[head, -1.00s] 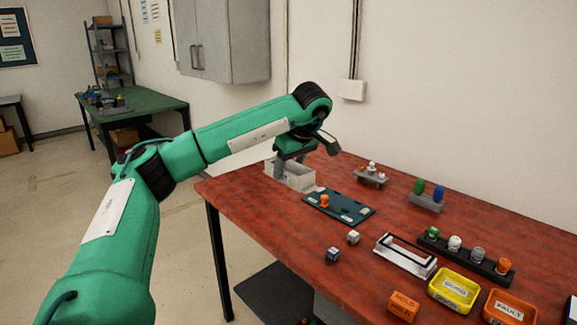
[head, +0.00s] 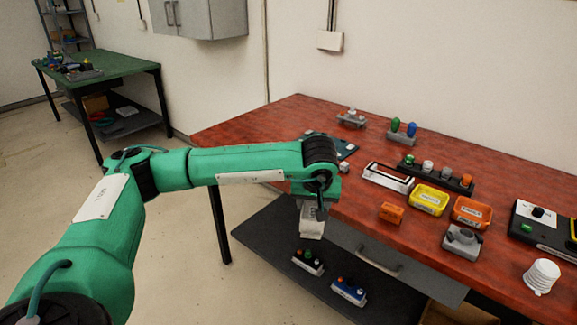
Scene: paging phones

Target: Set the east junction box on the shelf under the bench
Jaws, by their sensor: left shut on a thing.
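A pale grey box (head: 312,223), which I take to be the junction box, hangs in my left gripper (head: 313,207). The gripper points down and is shut on the box's upper part. The box is in front of the red bench's (head: 235,133) front edge and appears above the dark shelf (head: 262,240) under the bench. I see no support under it. My gripper hides part of the box, and I cannot read any label on it. My right gripper is not in view.
On the shelf stand a grey rack (head: 308,262) and a blue rack (head: 348,291) with small knobs. A drawer (head: 365,255) is right of the box. The shelf's left part is bare. Bench top holds yellow (head: 429,200) and orange (head: 472,212) trays and an orange block (head: 391,213).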

